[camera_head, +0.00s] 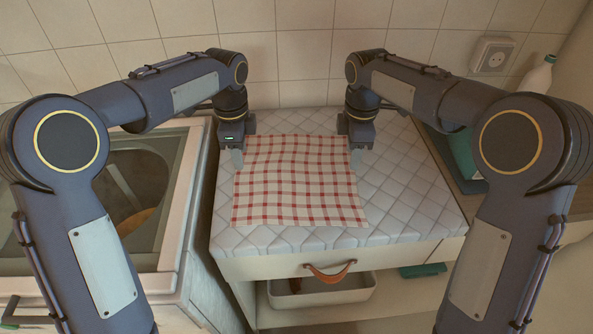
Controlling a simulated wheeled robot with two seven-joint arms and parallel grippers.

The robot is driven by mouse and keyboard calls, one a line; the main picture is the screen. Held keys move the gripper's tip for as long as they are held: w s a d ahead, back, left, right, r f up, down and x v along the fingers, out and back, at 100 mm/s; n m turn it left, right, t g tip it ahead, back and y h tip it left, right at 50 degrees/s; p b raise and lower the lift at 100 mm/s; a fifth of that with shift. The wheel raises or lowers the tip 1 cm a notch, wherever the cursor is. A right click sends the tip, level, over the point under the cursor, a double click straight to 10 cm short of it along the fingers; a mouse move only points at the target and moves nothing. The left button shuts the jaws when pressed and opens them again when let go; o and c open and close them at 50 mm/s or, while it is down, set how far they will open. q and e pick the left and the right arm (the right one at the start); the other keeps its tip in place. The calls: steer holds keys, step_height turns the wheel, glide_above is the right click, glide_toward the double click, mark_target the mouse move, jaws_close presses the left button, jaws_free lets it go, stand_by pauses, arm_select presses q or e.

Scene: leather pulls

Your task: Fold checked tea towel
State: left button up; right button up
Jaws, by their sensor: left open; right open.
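A red and white checked tea towel (298,184) lies spread out flat on the pale quilted top (410,195) of a cabinet. My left gripper (238,157) is open at the towel's far left corner. My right gripper (355,155) is open at the towel's far right corner. Both point down, and their fingertips are small in the view. I cannot tell whether the fingers touch the cloth.
A drawer with a leather pull (330,271) is under the quilted top, with a white tray (322,291) on the shelf below. A glass-lidded appliance (178,200) stands at left. A white bottle (538,75) stands at right. The tiled wall (290,60) closes the back.

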mark_target(244, 175)
arm_select(q)
step_height(244, 175, down, 4)
steer(key=shift+w+f, duration=0.1)
arm_select(e)
step_height(244, 175, down, 4)
steer(key=shift+w+d+f, duration=0.1)
arm_select(q)
steer(key=shift+f, duration=0.55)
arm_select(e)
steer(key=shift+f, duration=0.55)
arm_select(q)
steer(key=shift+f, duration=0.2)
arm_select(e)
steer(key=shift+f, duration=0.2)
arm_select(q)
steer(key=shift+r, duration=0.1)
steer(key=shift+c, duration=0.4)
arm_select(e)
steer(key=shift+r, duration=0.1)
steer(key=shift+c, duration=0.4)
arm_select(q)
jaws_close()
arm_select(e)
jaws_close()
arm_select(q)
steer(key=shift+r, duration=0.1)
